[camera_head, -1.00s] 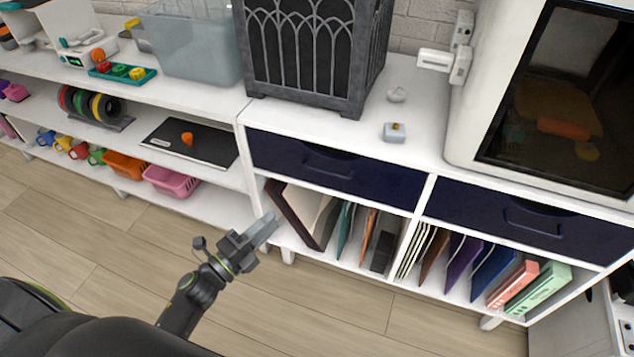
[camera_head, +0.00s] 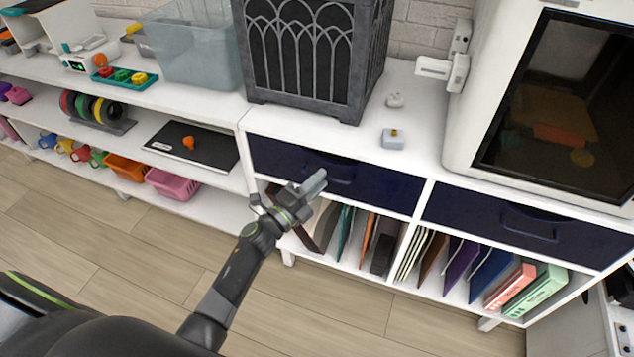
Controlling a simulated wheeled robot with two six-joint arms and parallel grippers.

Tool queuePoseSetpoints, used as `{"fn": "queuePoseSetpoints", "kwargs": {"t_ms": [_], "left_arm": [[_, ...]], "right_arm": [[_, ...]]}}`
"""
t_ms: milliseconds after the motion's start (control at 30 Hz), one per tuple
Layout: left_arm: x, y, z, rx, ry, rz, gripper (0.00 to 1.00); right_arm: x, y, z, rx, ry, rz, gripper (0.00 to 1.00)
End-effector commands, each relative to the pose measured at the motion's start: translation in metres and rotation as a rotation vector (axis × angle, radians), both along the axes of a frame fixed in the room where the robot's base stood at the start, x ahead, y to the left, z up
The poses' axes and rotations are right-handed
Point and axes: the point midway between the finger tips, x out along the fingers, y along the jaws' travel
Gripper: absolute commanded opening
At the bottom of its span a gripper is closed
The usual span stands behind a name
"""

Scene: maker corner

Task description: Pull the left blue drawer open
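The left blue drawer (camera_head: 385,189) is dark navy and sits shut in the white cabinet, flush with its front. Its handle (camera_head: 335,172) is a dark bar at the middle of the drawer front, partly hidden by my gripper. My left gripper (camera_head: 317,183) is in front of the drawer with its fingertips by the handle's left and lower part. I cannot tell whether it touches the handle or how far apart the fingers are. My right gripper is not in view.
A right blue drawer (camera_head: 470,215) is shut beside it. Folders and books (camera_head: 370,240) fill the shelves below. A dark lantern-like box (camera_head: 310,60) and a small grey block (camera_head: 393,139) stand on top. The wooden floor (camera_head: 330,310) in front is clear.

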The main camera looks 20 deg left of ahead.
Motion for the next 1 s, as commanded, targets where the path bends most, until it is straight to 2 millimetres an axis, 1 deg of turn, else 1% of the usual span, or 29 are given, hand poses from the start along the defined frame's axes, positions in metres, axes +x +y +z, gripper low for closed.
{"fn": "queuePoseSetpoints", "kwargs": {"t_ms": [233,467,833,1000], "left_arm": [[0.0007,-0.0003,0.0002,0.0,0.0,0.0,0.31],[0.0005,-0.0002,0.0002,0.0,0.0,0.0,0.01],[-0.0001,-0.0001,0.0001,0.0,0.0,0.0,0.0],[-0.0043,0.0001,0.0,0.0,0.001,0.0,0.0]], "right_arm": [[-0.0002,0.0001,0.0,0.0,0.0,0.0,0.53],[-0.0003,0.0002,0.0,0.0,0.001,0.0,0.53],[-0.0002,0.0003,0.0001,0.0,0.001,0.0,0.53],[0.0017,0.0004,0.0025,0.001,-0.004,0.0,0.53]]}}
